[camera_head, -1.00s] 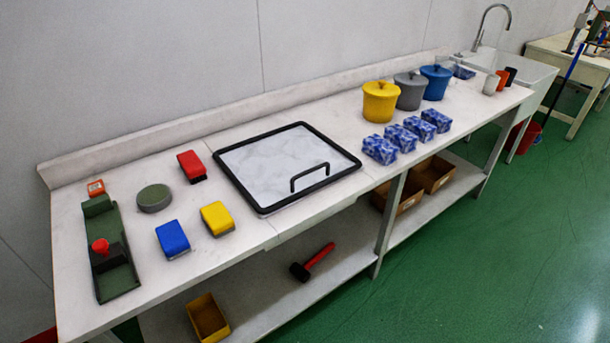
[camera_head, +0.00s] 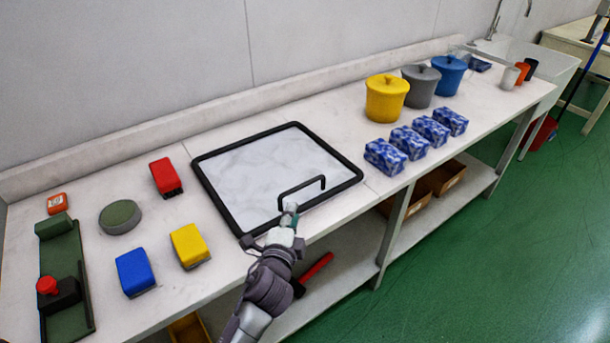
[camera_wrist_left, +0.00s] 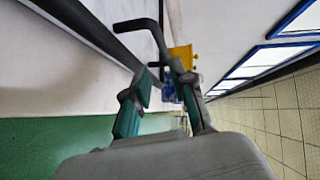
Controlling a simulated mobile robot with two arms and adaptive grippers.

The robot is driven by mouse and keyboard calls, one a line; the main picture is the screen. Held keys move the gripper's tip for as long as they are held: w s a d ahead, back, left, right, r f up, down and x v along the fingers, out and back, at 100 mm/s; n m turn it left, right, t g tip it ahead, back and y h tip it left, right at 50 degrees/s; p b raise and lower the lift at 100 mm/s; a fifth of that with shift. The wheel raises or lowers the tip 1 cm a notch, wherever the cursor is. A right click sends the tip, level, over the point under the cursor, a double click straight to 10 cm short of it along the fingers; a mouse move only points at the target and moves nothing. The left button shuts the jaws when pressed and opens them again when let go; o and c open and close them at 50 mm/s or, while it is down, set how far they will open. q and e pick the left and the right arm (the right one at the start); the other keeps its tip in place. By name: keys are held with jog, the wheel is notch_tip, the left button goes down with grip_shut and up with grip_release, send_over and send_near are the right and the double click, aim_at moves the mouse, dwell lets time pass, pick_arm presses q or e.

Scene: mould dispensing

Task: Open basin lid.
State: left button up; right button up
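The basin lid (camera_head: 250,165) is a white marbled panel in a black frame, lying flat and closed on the counter. Its black bar handle (camera_head: 303,186) stands up near the front right side. My left gripper (camera_head: 290,212) is over the lid's front edge, close to the handle's near-left end. In the left wrist view, its two teal fingers (camera_wrist_left: 160,82) are apart, with the handle (camera_wrist_left: 150,28) at or just beyond their tips. I cannot tell whether they touch it. The right gripper is not in view.
Left of the lid are red (camera_head: 165,177), yellow (camera_head: 189,246) and blue (camera_head: 135,272) blocks and a round green piece (camera_head: 120,216). To the right stand yellow (camera_head: 386,100), grey (camera_head: 421,88) and blue (camera_head: 449,76) pots behind several blue patterned boxes (camera_head: 384,157).

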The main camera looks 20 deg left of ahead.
aim_at(302, 186)
pick_arm(q)
jog(key=shift+w+d+r, duration=0.15)
jog(key=shift+w+r, duration=0.25)
jog(key=x, duration=0.3)
jog(key=shift+w+f, duration=0.15)
jog(key=shift+w, duration=0.25)
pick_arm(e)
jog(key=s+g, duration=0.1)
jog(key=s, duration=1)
pick_arm(q)
jog(key=shift+p+x, duration=0.3)
jog(key=shift+x, duration=0.8)
jog(key=x, duration=0.4)
jog(key=shift+f, duration=0.1)
jog(key=shift+w, duration=0.3)
jog(key=shift+w+f, duration=0.1)
jog(key=shift+w, duration=0.15)
jog(key=shift+c, duration=2.1)
grip_shut()
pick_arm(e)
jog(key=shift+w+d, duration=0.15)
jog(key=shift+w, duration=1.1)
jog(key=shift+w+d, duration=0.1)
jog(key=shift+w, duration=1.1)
